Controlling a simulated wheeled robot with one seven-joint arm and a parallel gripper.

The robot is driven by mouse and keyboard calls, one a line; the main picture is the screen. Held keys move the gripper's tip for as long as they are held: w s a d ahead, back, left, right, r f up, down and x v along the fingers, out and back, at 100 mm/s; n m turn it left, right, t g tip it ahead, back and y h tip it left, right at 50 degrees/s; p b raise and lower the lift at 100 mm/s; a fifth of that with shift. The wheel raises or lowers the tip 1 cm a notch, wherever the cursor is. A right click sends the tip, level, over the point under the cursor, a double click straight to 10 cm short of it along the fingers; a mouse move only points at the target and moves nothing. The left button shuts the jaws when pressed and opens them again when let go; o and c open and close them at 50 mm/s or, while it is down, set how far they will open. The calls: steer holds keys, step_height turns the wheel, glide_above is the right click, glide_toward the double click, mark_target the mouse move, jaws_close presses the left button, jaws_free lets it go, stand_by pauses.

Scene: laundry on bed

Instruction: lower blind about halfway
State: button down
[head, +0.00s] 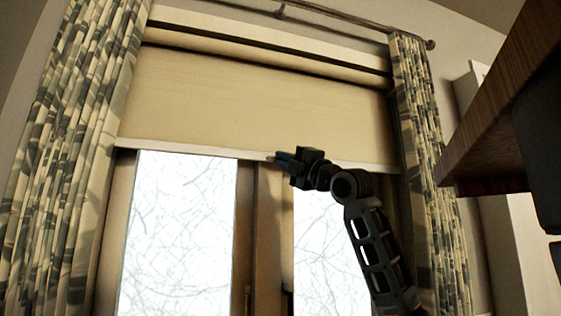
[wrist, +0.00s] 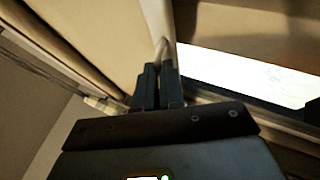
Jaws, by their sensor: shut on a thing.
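The cream roller blind (head: 240,95) hangs part of the way down the window in the head view, its pale bottom bar (head: 190,149) above the glass panes. My gripper (head: 279,158) is at that bottom bar, just right of the bar's middle. In the wrist view my gripper (wrist: 160,70) is shut with its fingertips on the bar (wrist: 158,22), and the blind's fabric (wrist: 95,35) shows to the left. The exact hold at the fingertips is small and partly hidden by the fingers.
Patterned curtains hang at the left (head: 75,150) and right (head: 430,170) of the window. A wooden window frame (head: 268,230) stands between two bright panes. A dark wooden shelf or cabinet edge (head: 490,130) juts in at the right, close to my arm's side. The space before the glass is clear.

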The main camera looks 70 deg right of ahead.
step_height(320, 180, down, 20)
steer(key=b, duration=1.5)
steer(key=shift+w+a+f+b, duration=0.15)
steer(key=shift+f+b, duration=0.1)
steer(key=shift+b, duration=0.1)
steer(key=c, duration=1.5)
jaws_free()
steer(key=shift+c, duration=0.2)
steer(key=o, duration=0.3)
steer(key=shift+w+d, duration=0.3)
steer(key=shift+d, duration=0.05)
